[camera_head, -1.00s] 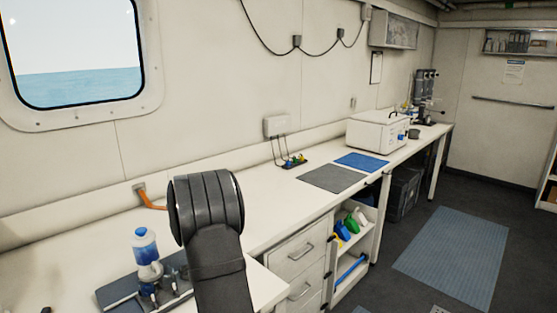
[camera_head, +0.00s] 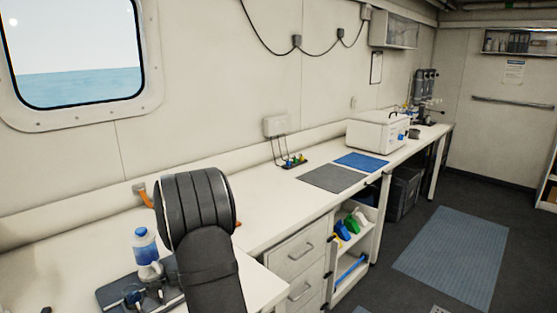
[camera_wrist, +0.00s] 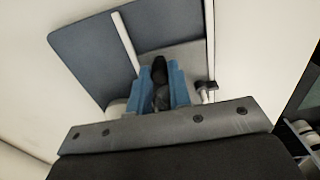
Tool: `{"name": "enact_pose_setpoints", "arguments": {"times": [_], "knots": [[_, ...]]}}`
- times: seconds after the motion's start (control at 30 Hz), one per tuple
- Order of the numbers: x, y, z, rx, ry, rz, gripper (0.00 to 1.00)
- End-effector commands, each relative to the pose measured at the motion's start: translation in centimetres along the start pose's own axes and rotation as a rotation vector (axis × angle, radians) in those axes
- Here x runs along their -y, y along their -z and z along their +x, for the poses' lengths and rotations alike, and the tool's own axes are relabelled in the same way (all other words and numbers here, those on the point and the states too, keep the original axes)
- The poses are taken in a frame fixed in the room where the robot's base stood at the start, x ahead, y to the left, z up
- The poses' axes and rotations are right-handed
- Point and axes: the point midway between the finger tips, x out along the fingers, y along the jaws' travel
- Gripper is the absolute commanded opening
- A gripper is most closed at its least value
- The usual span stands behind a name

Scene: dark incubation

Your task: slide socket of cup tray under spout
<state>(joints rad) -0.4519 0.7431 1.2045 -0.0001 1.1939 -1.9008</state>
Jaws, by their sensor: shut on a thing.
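In the wrist view my gripper (camera_wrist: 163,75), with blue fingers, is shut on a dark upright knob (camera_wrist: 160,70). The knob stands at a grey plate (camera_wrist: 198,58), apparently the cup tray, lying between light rails on a blue-grey base board (camera_wrist: 88,58). Small pale fittings with a dark part (camera_wrist: 207,90) sit right of the fingers; I cannot tell whether they are the spout. In the head view a blue-and-white bottle (camera_head: 145,246) stands on the dark base board (camera_head: 114,294). The tray's socket is not clearly visible.
The white bench (camera_head: 265,215) runs to the back right. A grey mat (camera_head: 333,178), a blue mat (camera_head: 361,162) and a white box (camera_head: 375,134) lie farther along it. The bench between board and mats is clear. Drawers (camera_head: 295,258) are below.

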Motion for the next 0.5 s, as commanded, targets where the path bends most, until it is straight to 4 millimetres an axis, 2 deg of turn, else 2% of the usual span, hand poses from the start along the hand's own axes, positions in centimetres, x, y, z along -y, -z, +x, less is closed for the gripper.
{"name": "enact_pose_setpoints", "arguments": {"times": [0.5], "knots": [[0.0,3.3,0.0,0.000,0.000,-0.001,0.10]]}}
